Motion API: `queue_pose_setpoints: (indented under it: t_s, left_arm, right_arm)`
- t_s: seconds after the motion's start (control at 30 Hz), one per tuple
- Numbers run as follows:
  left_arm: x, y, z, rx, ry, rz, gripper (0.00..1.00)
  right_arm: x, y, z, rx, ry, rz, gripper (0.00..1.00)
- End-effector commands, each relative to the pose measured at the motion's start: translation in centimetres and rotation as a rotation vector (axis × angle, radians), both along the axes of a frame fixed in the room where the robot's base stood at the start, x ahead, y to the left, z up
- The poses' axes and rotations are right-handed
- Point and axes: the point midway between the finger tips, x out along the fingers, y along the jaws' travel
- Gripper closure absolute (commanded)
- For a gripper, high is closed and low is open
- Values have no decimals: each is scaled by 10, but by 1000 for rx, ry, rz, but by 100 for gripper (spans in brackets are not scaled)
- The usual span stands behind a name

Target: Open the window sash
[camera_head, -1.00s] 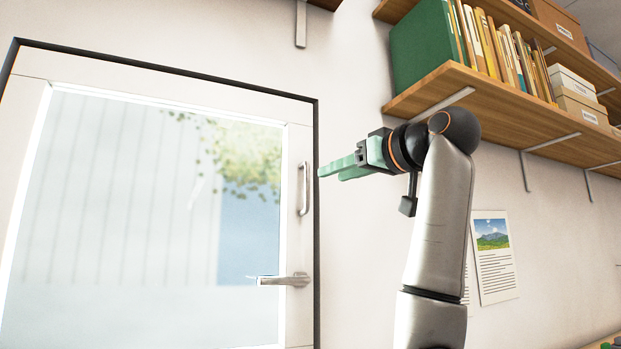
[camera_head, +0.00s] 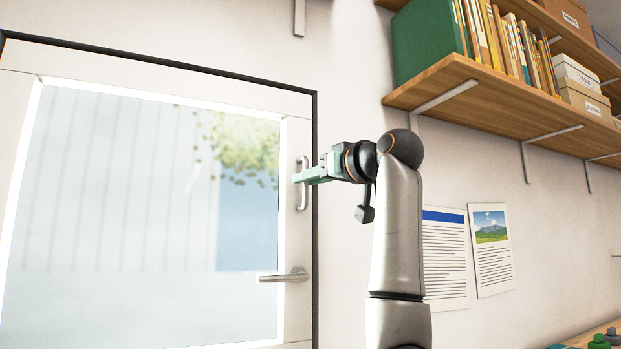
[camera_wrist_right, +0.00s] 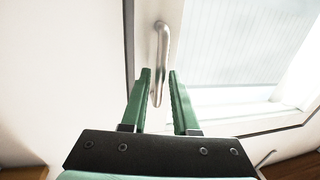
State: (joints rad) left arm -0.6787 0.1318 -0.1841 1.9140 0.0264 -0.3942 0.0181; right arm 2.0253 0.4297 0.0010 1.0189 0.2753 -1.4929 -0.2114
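The window sash (camera_head: 150,200) is a white frame with a large glass pane, at the left of the head view; it looks closed in its dark-edged frame. A vertical metal pull handle (camera_head: 304,203) is on its right stile, and a lever handle (camera_head: 284,276) is below it. My right gripper (camera_head: 298,176) is at the upper part of the pull handle. In the right wrist view the gripper (camera_wrist_right: 160,75) has its green fingers apart, with the pull handle (camera_wrist_right: 161,50) reaching between the tips. Contact cannot be told. My left gripper is not in view.
Wooden shelves (camera_head: 480,100) with a green binder, books and boxes hang at the upper right. Two printed sheets (camera_head: 445,255) are on the wall to the right of my right arm. The wall around the window is otherwise mostly bare.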

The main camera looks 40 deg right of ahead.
Motion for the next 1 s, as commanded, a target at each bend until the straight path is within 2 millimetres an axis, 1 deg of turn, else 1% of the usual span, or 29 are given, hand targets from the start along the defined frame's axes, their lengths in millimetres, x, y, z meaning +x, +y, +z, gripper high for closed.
queue_pose_setpoints:
  t_s: [0.03, 0.2, 0.23, 1.0]
  left_arm:
    - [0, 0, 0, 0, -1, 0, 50]
    - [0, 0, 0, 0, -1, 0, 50]
    - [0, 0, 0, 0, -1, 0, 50]
    - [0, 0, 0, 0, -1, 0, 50]
  right_arm:
    - [0, 0, 0, 0, 0, 0, 78]
    - [0, 0, 0, 0, 0, 0, 97]
    - [0, 0, 0, 0, 0, 0, 100]
    - [-1, 0, 0, 0, -1, 0, 100]
